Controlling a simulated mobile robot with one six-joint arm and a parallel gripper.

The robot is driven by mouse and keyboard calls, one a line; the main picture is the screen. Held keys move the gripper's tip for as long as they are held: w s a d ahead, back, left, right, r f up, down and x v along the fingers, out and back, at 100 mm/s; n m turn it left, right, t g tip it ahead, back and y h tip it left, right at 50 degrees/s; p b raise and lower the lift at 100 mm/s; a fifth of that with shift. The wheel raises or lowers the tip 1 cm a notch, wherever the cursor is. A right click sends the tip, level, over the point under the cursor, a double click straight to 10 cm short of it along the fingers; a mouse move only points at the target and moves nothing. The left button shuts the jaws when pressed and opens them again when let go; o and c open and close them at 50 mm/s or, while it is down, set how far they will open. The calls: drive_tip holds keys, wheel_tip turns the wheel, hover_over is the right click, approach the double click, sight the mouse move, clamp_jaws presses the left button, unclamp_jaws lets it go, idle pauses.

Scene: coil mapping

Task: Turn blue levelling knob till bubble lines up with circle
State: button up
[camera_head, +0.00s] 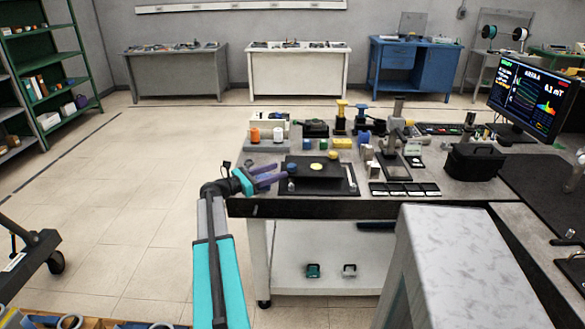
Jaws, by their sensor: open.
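A dark levelling plate (325,183) lies on the near left part of the workbench. A small yellow-green round spot (316,167), perhaps the bubble level, sits on it; bubble and circle are too small to tell apart. A small pale bluish knob (291,169) is at the plate's left edge, and another small greyish knob (291,186) is at its near left corner. I cannot tell surely which is the blue levelling knob. My gripper (281,172), with two purple fingers, is open just left of the plate, pointing right towards these knobs. Contact cannot be made out.
The workbench (275,207) is crowded behind the plate with spools, blocks and a stand. Dark flat pieces (405,189) and a black bag (475,162) lie to the right. A monitor (530,95) stands at far right. A grey cabinet (465,265) fills the near right.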

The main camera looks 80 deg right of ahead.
sight(289, 168)
drive_tip(key=p+x, duration=0.1)
drive_tip(key=x, duration=0.7)
drive_tip(key=c, duration=1)
drive_tip(key=shift+a+f, duration=0.1)
drive_tip(key=shift+a, duration=0.45)
drive_tip(key=shift+c, duration=0.2)
drive_tip(key=shift+s+d, duration=0.1)
drive_tip(key=shift+d, duration=0.25)
drive_tip(key=shift+s+d+n+t+h, duration=0.2)
drive_tip(key=shift+n+t+h, duration=0.1)
drive_tip(key=shift+h, duration=0.1)
